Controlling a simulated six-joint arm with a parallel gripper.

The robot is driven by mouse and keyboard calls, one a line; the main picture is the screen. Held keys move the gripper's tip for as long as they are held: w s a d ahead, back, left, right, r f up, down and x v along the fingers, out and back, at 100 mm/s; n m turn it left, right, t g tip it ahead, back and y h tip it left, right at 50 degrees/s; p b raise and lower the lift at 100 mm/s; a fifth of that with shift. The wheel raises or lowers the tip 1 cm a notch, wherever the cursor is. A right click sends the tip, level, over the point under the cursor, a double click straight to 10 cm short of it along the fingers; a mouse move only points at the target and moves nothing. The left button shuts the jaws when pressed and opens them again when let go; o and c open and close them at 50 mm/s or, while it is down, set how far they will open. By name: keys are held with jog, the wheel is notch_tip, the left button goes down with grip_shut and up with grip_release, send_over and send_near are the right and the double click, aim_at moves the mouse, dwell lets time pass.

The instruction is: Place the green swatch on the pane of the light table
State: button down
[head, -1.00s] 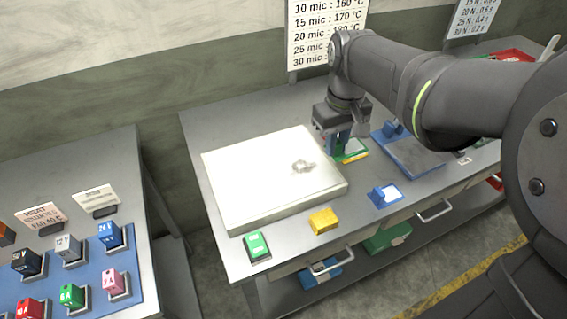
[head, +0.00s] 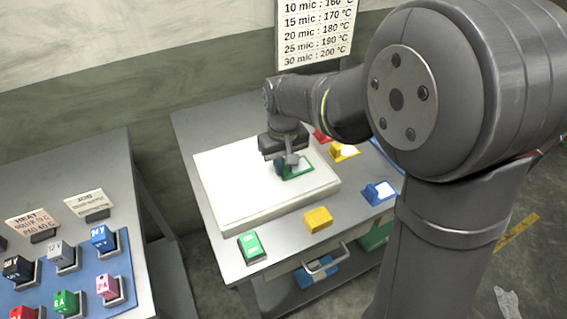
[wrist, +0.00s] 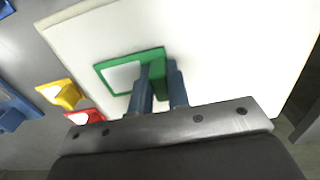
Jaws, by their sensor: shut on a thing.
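The green swatch (head: 298,170) is a green frame around a clear window, with an upright green tab. It also shows in the wrist view (wrist: 105,68). My gripper (head: 288,168) is shut on its tab; the two blue fingers (wrist: 158,75) pinch it from both sides. The light table (head: 235,190) is a low white box with a bright pane on top. The swatch is over the right part of the pane, roughly flat. I cannot tell whether it touches the pane or hovers slightly above it.
Right of the light table are a yellow swatch (head: 343,151), a red swatch (head: 320,135) and a blue swatch (head: 380,192). A yellow block (head: 318,219) and a green block (head: 251,246) sit along the bench's front edge. The pane's left part is clear.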

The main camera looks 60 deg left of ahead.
jog(key=c, duration=1.4)
grip_release()
jog(key=shift+f, duration=0.1)
notch_tip(320, 180, up, 12)
jog(key=shift+r, duration=0.2)
jog(key=shift+f, duration=0.1)
notch_tip(320, 180, down, 12)
jog(key=shift+f, duration=0.2)
notch_tip(320, 180, up, 3)
jog(key=shift+f, duration=0.1)
jog(key=shift+r, duration=0.5)
